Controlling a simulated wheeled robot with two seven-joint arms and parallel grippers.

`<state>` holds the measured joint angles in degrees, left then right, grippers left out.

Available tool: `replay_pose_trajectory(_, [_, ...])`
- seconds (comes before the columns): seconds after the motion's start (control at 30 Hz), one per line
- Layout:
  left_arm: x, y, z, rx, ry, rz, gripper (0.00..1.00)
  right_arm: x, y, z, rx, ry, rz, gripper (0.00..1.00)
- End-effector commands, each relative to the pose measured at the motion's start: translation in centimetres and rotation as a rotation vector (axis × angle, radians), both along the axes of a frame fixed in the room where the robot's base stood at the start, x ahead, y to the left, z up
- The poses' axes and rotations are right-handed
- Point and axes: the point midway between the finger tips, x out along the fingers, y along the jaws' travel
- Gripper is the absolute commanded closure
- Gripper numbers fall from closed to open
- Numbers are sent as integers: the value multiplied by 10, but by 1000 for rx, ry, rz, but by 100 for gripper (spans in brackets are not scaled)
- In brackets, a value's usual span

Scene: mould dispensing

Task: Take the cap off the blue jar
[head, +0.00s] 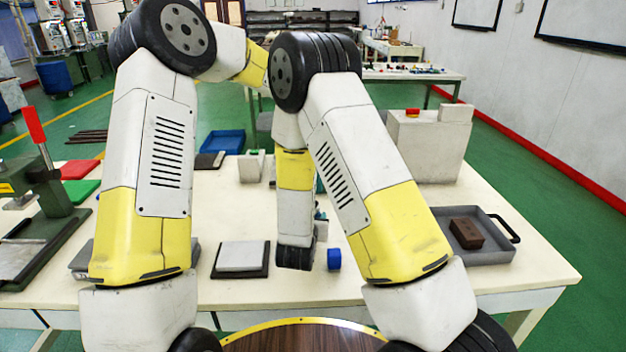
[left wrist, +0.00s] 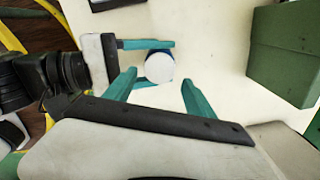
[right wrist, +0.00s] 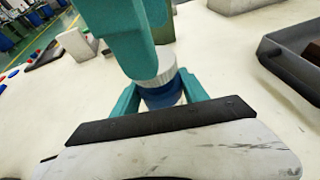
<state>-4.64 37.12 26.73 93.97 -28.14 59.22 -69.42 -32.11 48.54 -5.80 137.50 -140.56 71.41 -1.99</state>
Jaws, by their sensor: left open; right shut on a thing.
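The blue jar (right wrist: 162,95) with its white ribbed cap (right wrist: 157,68) shows in the right wrist view. My right gripper (right wrist: 160,88) is shut on the jar body, one teal finger on each side. In the left wrist view the round white cap (left wrist: 159,67) is seen from above and hides most of the jar. My left gripper (left wrist: 158,80) is open there, with fingers on either side of the cap and gaps between. A teal part of it stands above the cap in the right wrist view. My arms hide most of the grippers in the head view.
A small blue cylinder (head: 334,258) shows beside my black wrist; I cannot tell whether it is the jar. A dark tray (head: 493,250) with a brown block (head: 466,233) lies right. A mould (head: 241,258) lies left. A green box (left wrist: 285,55) stands nearby. The front-right tabletop is clear.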

Motion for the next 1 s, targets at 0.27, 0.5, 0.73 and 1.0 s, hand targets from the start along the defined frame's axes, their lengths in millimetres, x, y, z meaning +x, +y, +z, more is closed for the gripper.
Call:
replay_pose_trajectory(0.27, [0, 0, -27, 0, 0, 1, 36, 0, 0, 1, 0, -2, 0, 100])
replay_pose_trajectory(0.5, [0, 0, -29, 0, -1, 2, 36, 0, 0, 1, 0, -2, 0, 100])
replay_pose_trajectory(0.73, [0, 0, -29, 0, -1, 2, 70, 0, 0, 1, 0, -2, 0, 100])
replay_pose_trajectory(1.0, [1, 0, -29, -2, -4, 16, 100, 0, 1, 0, 0, -1, 1, 100])
